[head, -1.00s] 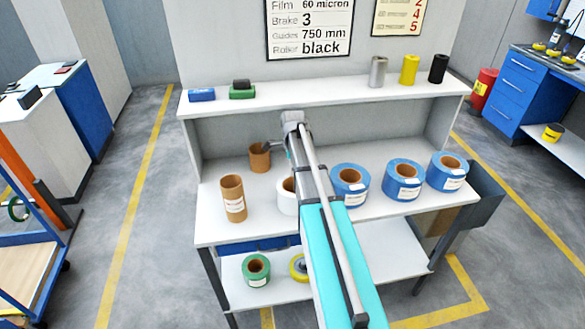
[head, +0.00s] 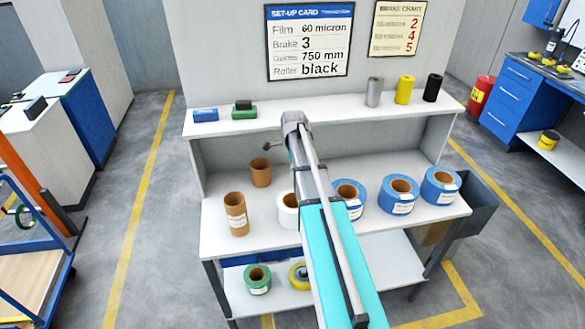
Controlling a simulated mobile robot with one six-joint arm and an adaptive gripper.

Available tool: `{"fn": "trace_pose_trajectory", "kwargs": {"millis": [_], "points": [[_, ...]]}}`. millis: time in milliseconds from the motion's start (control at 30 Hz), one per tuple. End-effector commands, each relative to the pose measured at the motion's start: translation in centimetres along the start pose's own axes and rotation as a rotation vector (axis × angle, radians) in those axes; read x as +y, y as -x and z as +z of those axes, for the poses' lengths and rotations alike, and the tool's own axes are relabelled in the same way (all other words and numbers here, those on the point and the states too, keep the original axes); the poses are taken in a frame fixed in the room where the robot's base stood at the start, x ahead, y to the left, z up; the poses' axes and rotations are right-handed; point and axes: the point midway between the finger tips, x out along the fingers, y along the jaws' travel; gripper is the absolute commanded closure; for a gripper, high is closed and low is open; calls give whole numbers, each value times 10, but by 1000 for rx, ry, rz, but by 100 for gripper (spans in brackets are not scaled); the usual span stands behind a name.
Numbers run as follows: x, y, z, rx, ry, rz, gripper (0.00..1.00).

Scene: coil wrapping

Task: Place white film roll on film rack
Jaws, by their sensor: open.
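The white film roll (head: 287,213) stands on the bench's middle shelf (head: 330,233), its right part hidden behind my arm. My gripper (head: 268,147) is mostly hidden by my own arm. One dark finger shows left of the arm end, above and behind the roll and over a brown core (head: 261,172). It is open and no roll shows in it. Nothing in view is clearly marked as the film rack.
Blue rolls (head: 399,194) stand right of my arm, a brown tube (head: 236,213) left. The top ledge (head: 330,119) holds small blocks and three rollers (head: 403,90). Green (head: 257,279) and yellow (head: 299,275) rolls lie below. A grey bin (head: 470,213) hangs at the right.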

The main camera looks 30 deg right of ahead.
Motion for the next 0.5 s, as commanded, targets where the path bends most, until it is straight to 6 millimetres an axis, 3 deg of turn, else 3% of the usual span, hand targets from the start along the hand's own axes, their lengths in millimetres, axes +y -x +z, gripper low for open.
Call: {"fn": "trace_pose_trajectory", "kwargs": {"millis": [500], "points": [[0,9,0,0,0,0,32]]}}
